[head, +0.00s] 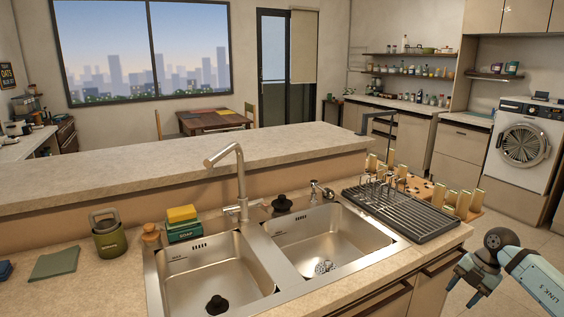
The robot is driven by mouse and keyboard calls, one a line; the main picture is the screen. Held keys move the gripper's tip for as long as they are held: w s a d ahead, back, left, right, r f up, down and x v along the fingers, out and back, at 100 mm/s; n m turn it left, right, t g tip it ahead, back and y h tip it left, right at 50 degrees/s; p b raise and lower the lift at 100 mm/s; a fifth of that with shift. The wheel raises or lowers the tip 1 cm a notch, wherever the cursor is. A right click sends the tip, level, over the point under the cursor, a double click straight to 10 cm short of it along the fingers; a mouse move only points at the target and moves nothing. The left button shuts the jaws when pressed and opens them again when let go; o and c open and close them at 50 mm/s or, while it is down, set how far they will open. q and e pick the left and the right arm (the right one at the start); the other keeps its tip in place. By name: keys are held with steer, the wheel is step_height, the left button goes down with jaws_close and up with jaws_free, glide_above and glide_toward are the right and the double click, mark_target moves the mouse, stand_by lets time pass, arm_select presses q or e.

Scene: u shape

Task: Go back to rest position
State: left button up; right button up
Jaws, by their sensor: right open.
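My right gripper (462,283) shows at the lower right, at the end of its light blue arm. It is open and empty, with its dark fingers pointing down and to the left. It is in front of the counter, to the right of the drawer fronts, and touches nothing that I can see. My left gripper is not in view.
A double sink (215,270) with a tap (240,180) is set in the counter. A dark drying rack (400,210) stands to its right. A green canister (108,238), a yellow sponge (181,213) and a cloth (55,263) are on the left. Open floor lies at the right.

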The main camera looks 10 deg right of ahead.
steer(key=w+a+r+t+y, duration=0.5)
steer(key=w+r+t+y, duration=0.1)
steer(key=w+r+t, duration=0.45)
steer(key=w+d+r+m+t+h, duration=0.2)
steer(key=d+r+m+t+h, duration=0.15)
steer(key=d+m+h, duration=0.25)
steer(key=w+d+r+m+t+h, duration=0.2)
steer(key=d+r+m+t+h, duration=0.15)
steer(key=d+m+h, duration=0.35)
steer(key=d+f+m+g+h, duration=0.3)
steer(key=d+f+m, duration=0.1)
steer(key=s+a+f+g+y, duration=0.1)
steer(key=s+a+f+y, duration=0.15)
steer(key=a+f, duration=0.8)
steer(key=s+a+f+g+y, duration=0.1)
steer(key=s+a+f+y, duration=0.1)
steer(key=s+a+f, duration=0.75)
steer(key=s+a+f+g+y, duration=0.2)
steer(key=s+a+f, duration=0.65)
steer(key=a, duration=0.65)
steer(key=s+a+f+m+y, duration=0.3)
steer(key=s+a, duration=1)
steer(key=a, duration=0.4)
step_height(320, 180, up, 12)
steer(key=s+p, duration=0.1)
steer(key=p, duration=1.2)
